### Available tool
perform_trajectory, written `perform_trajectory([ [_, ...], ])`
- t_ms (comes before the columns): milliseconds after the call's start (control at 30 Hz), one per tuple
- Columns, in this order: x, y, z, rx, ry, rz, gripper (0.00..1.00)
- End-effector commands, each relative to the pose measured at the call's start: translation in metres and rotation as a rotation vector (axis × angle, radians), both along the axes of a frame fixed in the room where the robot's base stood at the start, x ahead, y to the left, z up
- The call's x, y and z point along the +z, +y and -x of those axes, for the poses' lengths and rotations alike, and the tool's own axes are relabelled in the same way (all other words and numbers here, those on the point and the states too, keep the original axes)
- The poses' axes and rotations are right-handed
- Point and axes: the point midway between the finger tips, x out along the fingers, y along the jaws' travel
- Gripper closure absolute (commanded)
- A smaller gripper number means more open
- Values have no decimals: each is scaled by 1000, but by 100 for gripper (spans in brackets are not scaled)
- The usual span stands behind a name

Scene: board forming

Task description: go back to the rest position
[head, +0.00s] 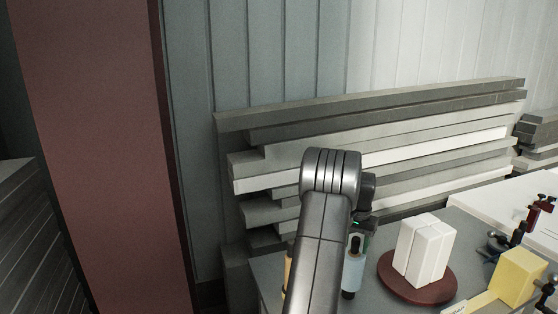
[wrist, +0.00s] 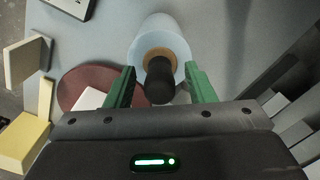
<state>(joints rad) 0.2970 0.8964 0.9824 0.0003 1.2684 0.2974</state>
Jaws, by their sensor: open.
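My gripper (wrist: 160,72) is open in the wrist view, its two green fingers on either side of a light blue cylinder (wrist: 158,30) with a tan ring and a black top (wrist: 160,80). Whether the fingers touch it, I cannot tell. In the head view my arm reaches forward over the grey table (head: 270,275). The gripper is mostly hidden behind my wrist there, with a bit of green showing. The light blue cylinder (head: 353,273) stands upright just below it, its black top partly covered.
A white block (head: 424,250) sits on a dark red round disc (head: 405,287) to the right. A yellow block (head: 518,276) and small clamps (head: 540,215) lie farther right. A tan cylinder (head: 288,268) is partly hidden left of my arm. Stacked boards (head: 400,125) stand behind.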

Motion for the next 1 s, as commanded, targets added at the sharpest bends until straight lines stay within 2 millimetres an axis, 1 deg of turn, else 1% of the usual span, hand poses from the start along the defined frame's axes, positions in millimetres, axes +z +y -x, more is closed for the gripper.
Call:
perform_trajectory([
  [33,22,-1,-2,0,-9,4,51],
  [200,43,0,-1,0,-6,2,51],
  [267,36,0,-1,0,-6,3,51],
  [667,39,-1,-1,0,-7,2,51],
  [867,50,-3,-1,6,-28,13,51],
  [1000,65,-7,0,16,-58,26,51],
])
